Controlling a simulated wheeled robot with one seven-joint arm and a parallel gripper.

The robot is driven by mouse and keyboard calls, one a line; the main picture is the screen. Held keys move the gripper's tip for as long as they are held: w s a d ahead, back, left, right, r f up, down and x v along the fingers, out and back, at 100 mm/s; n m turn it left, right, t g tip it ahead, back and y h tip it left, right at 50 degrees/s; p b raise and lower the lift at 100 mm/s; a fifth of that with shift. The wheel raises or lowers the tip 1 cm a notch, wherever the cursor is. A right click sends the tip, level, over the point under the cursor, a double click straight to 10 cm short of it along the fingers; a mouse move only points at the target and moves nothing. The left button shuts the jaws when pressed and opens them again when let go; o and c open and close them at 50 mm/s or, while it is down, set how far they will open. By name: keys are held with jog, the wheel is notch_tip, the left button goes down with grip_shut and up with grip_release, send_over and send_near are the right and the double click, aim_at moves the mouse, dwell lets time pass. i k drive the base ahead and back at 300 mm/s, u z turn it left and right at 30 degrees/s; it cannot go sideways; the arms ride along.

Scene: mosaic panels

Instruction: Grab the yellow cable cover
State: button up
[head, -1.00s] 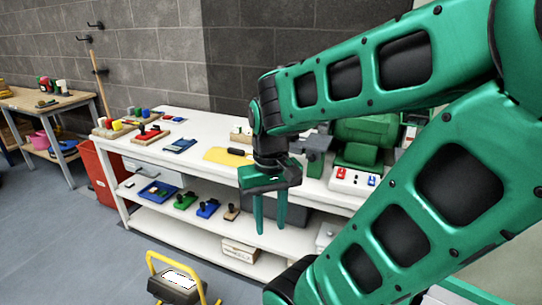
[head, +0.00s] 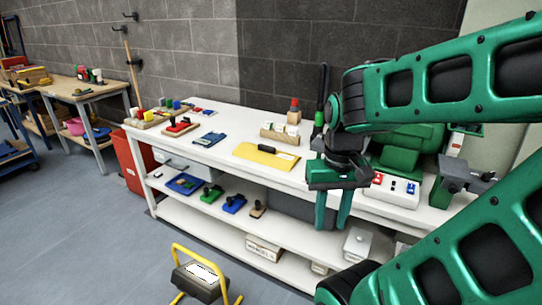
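The yellow cable cover (head: 253,157) appears to be the flat yellow plate with a dark handle, lying on the white bench top near its front edge. My gripper (head: 331,222) hangs fingers down at the bench front, to the right of the plate in the picture and apart from it. Its two green fingers are spread with a gap between them, and nothing shows between them. My gripper and arm hide part of the bench behind them.
The white bench (head: 225,161) also bears a blue plate (head: 208,139), a wooden block holder (head: 280,133) and a white switch box (head: 392,190). Its lower shelves (head: 215,219) hold several handled blocks. A yellow-framed black stand (head: 200,280) is on the floor in front.

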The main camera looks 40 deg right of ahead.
aim_at(266, 155)
jog(key=i, duration=0.95)
jog(key=u, duration=0.1)
